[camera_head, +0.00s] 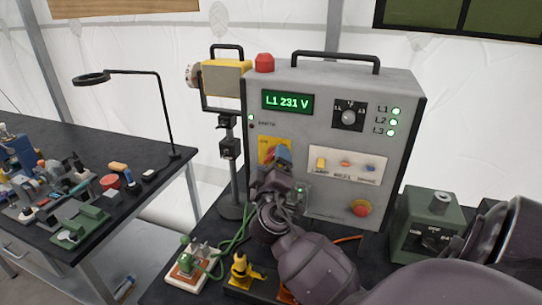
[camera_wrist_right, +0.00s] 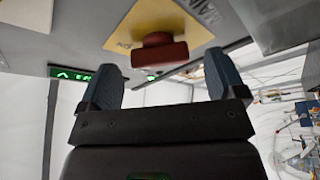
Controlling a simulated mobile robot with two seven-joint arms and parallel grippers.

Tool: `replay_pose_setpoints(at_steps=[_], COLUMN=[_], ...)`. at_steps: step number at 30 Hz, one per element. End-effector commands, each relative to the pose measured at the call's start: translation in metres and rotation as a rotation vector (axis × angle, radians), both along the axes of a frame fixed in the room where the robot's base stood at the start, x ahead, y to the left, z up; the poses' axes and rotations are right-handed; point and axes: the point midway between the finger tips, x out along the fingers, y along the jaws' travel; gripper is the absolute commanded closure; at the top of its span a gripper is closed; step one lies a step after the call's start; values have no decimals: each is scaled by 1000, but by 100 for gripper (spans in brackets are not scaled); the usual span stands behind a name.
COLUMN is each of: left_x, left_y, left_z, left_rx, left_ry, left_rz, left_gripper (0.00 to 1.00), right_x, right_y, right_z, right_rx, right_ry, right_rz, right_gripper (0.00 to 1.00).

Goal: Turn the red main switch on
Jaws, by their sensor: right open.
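The red main switch (camera_wrist_right: 158,52) is a red knob on a yellow plate (camera_wrist_right: 150,24) in the right wrist view. In the head view the plate (camera_head: 266,143) is on the lower left of the grey panel's face, and my right gripper (camera_head: 284,156) covers most of the knob. My right gripper (camera_wrist_right: 165,82) is open, with its two blue-grey fingers apart. The knob appears ahead of the gap between them; I see no finger touching it. My left gripper is not in view.
The grey panel (camera_head: 285,100) has a lit display (camera_head: 287,102) reading L1 231 V, several lit green lamps and a red-yellow stop button (camera_head: 362,208). A green box (camera_head: 425,222) stands right. A yellow work lamp (camera_head: 226,78) stands left. Small parts and a green cable lie in front.

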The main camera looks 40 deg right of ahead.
Motion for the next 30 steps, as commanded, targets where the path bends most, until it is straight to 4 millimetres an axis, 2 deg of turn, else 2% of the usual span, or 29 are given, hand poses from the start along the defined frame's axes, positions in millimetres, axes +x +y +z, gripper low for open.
replay_pose_setpoints(at_steps=[4,14,17,24,30], left_x=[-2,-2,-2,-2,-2], left_y=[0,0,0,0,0], left_z=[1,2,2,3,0], left_rx=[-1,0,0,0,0], left_ry=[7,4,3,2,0], left_rz=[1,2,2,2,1], left_gripper=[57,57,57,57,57], right_x=[7,9,9,9,9], right_y=[-7,-9,-9,-9,-9], right_z=[3,3,3,3,3], right_rx=[0,1,1,1,6], right_ry=[0,0,0,0,-10], right_rz=[0,-1,-1,-1,0], right_gripper=[11,11,23,60,60])
